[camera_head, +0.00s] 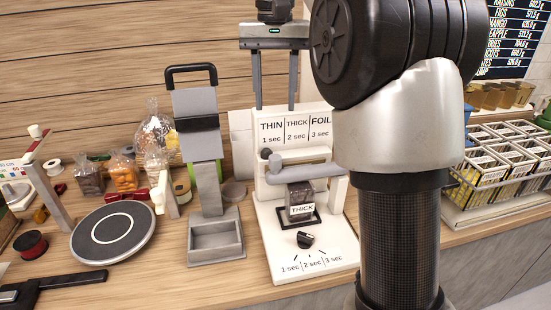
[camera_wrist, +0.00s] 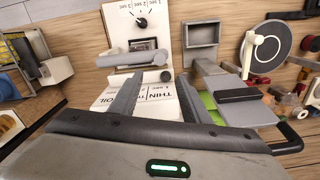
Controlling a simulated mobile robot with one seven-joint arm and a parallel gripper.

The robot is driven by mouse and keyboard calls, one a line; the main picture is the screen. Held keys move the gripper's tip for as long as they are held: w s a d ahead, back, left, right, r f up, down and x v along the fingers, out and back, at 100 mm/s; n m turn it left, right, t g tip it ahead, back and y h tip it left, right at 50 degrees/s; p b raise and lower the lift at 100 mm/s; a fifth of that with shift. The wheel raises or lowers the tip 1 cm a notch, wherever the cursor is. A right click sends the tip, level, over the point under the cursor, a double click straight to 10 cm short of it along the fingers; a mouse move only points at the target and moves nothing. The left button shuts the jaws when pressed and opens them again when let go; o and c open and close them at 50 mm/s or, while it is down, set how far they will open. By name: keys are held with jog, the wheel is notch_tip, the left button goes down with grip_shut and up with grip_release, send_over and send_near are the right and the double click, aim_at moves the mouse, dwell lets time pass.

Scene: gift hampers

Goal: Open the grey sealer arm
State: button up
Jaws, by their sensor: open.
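The sealer (camera_head: 277,225) is a white machine with a dial at its front and a back board marked THIN, THICK and FOIL. Its grey sealer arm (camera_head: 312,172) lies level across it, above a small dark block labelled THICK (camera_head: 301,209). In the wrist view the grey sealer arm (camera_wrist: 124,57) lies beyond the fingertips, with the sealer's white base (camera_wrist: 118,32) behind it. My gripper (camera_head: 274,106) is open and empty, fingers down, above the sealer's back board. Its fingers also show in the wrist view (camera_wrist: 158,88), apart from the sealer arm.
A grey stand with a tray (camera_head: 215,240) and black handle is just left of the sealer. A round black-topped plate (camera_head: 112,230) and bagged goods (camera_head: 124,175) are farther left. A rack of labelled packets (camera_head: 495,185) stands at right. My arm hides part of the counter right of the sealer.

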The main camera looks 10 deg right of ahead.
aim_at(275, 157)
notch_tip(275, 157, down, 16)
jog(key=b, duration=0.3)
jog(key=shift+b, duration=0.35)
jog(key=shift+r, duration=0.1)
grip_shut()
